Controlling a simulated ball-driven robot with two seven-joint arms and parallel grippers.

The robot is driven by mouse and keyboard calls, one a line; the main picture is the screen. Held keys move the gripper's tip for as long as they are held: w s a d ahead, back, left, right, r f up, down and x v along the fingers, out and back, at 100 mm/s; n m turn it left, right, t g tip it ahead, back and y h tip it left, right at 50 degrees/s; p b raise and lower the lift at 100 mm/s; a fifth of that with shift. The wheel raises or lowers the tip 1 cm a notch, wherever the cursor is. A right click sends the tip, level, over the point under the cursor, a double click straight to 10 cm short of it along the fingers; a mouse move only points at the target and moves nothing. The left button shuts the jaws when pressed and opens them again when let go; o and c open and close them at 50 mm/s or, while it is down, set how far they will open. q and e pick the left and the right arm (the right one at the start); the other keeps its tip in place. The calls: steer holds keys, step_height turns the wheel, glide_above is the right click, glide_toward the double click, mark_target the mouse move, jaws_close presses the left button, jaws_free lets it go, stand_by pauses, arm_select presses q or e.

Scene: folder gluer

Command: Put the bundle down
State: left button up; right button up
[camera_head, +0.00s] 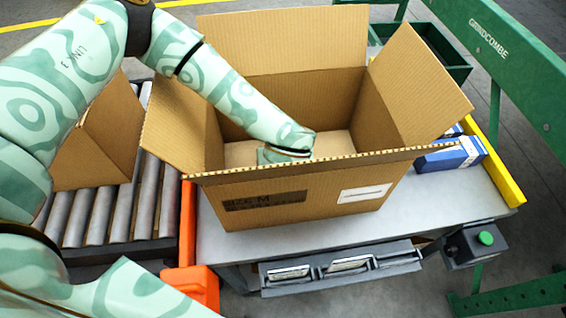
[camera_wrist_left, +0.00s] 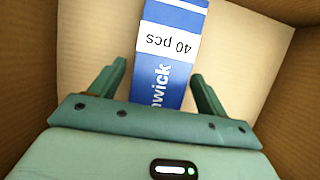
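A large open cardboard box (camera_head: 330,205) marked SIZE M stands on the grey table. The head view hides my left gripper behind the box's front wall. In the left wrist view my left gripper (camera_wrist_left: 158,70) is open, its two fingers spread on either side of a blue and white bundle (camera_wrist_left: 170,75) labelled "40 pcs". A gap shows at the left finger; the right finger is close to the bundle's edge. The bundle appears to lie on the box floor (camera_wrist_left: 232,60). My right gripper is out of view.
Blue cartons (camera_head: 452,155) lie right of the box, beside a yellow rail (camera_head: 497,165). The table's front strip is clear.

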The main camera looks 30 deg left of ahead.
arm_select(q)
steer(key=p+v, duration=0.6)
steer(key=v, duration=0.6)
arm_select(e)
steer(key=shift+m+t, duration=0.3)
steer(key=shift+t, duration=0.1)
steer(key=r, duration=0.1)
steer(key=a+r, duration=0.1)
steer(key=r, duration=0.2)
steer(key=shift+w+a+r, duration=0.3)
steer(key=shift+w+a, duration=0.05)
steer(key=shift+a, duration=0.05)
arm_select(q)
steer(key=shift+w+a+r, duration=0.1)
